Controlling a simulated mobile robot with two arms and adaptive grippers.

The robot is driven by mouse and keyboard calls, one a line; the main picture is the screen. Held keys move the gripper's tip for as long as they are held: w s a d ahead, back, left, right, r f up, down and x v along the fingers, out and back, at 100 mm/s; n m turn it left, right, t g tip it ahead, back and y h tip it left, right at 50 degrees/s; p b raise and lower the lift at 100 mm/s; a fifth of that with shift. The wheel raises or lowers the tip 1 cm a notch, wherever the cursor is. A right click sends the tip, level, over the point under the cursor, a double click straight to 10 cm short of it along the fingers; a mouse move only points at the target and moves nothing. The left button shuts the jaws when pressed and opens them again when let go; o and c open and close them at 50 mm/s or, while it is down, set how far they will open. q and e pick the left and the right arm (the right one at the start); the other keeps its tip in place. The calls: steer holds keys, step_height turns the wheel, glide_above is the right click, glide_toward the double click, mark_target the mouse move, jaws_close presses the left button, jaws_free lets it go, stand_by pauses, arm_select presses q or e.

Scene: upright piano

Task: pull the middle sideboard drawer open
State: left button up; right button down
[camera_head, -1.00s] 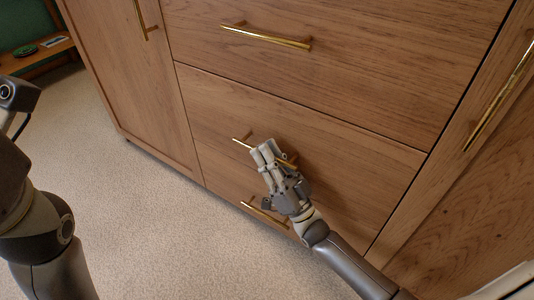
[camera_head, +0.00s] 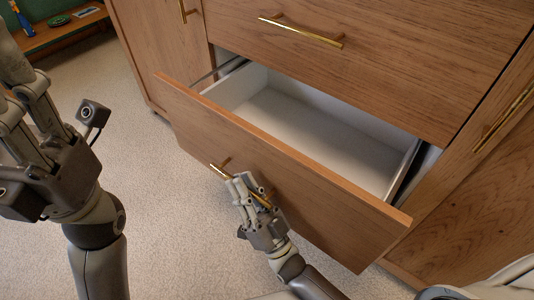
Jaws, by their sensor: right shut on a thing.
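The middle sideboard drawer (camera_head: 290,170) stands well open, and its empty white inside (camera_head: 310,130) shows. Its brass bar handle (camera_head: 219,169) is on the front panel, partly covered by my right gripper (camera_head: 249,188). That gripper is shut on the handle, with its arm coming in from the bottom. My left gripper (camera_head: 18,100) is at the left edge, raised over the carpet and away from the sideboard. Its fingertips are partly cut off by the frame.
The closed top drawer (camera_head: 380,50) with a brass handle (camera_head: 300,31) is above. Cabinet doors with brass handles flank the drawers, left (camera_head: 150,60) and right (camera_head: 480,190). Bare carpet (camera_head: 150,200) lies in front. A low wooden shelf (camera_head: 60,30) is at the far left.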

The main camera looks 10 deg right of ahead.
steer(key=s+a, duration=0.6)
steer(key=a, duration=0.1)
steer(key=shift+a+p, duration=0.2)
steer(key=shift+p, duration=0.2)
steer(key=shift+f, duration=0.1)
steer(key=c, duration=1.8)
jaws_free()
steer(key=s+d, duration=0.2)
steer(key=s, duration=0.2)
steer(key=s+d, duration=0.2)
steer(key=s, duration=0.1)
steer(key=s+d, duration=0.2)
steer(key=s, duration=0.2)
steer(key=shift+s+f, duration=0.3)
steer(key=shift+f, duration=0.05)
steer(key=shift+w, duration=0.1)
